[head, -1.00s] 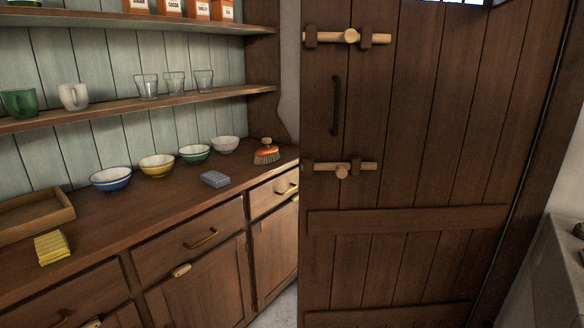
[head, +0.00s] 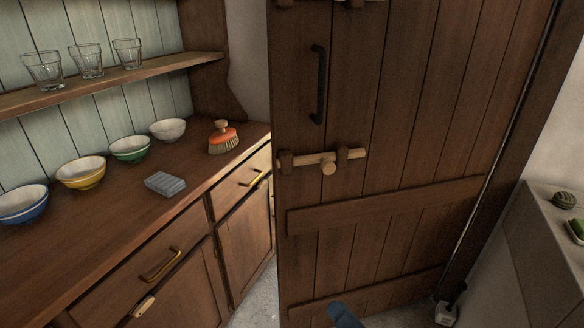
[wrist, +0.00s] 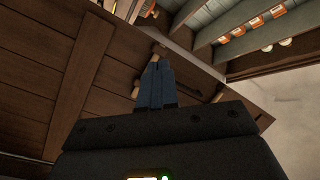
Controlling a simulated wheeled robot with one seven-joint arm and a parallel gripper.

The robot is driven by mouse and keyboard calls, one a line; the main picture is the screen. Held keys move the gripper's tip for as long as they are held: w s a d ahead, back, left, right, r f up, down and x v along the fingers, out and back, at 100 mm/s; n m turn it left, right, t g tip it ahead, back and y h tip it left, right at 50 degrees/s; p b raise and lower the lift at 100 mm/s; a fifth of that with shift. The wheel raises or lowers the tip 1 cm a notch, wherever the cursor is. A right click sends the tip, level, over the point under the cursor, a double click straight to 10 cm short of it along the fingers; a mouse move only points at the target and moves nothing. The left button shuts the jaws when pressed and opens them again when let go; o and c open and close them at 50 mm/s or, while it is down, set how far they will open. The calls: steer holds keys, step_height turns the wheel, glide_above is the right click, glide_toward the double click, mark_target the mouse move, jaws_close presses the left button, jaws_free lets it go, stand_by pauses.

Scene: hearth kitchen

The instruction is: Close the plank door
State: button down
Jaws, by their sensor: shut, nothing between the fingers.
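The plank door (head: 400,130) is dark brown wood and stands open in the head view, its free edge at the left, beside the dresser. It has a black pull handle (head: 319,85) and a pale wooden bolt (head: 328,165) below it; another bolt is cut off at the top. My gripper (head: 343,314) just enters the bottom edge of the head view, low in front of the door. In the wrist view my gripper (wrist: 157,68) has its blue fingers together and empty, with the door planks (wrist: 35,70) behind and to the left. I cannot tell whether it touches the door.
A wooden dresser (head: 110,215) with bowls, a brush (head: 223,138) and a grey block (head: 165,183) stands left of the door. A pale counter (head: 540,240) stands at the right. A little pale floor (head: 258,300) shows between dresser and door.

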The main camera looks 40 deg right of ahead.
steer(key=w+d+r+m+h+p, duration=0.1)
steer(key=w+d+r+m+h, duration=0.15)
steer(key=w+d+m, duration=0.45)
steer(key=w+d+r+m+h+p, duration=0.25)
steer(key=w+m, duration=0.25)
steer(key=w, duration=0.5)
steer(key=h, duration=0.1)
glide_toward(291, 175)
steer(key=shift+g, duration=0.3)
steer(key=w+r, duration=0.1)
steer(key=r, duration=0.1)
steer(key=w+r, duration=0.1)
steer(key=r, duration=0.1)
steer(key=w+r, duration=0.2)
steer(key=shift+d+r, duration=0.15)
steer(key=shift+r, duration=0.1)
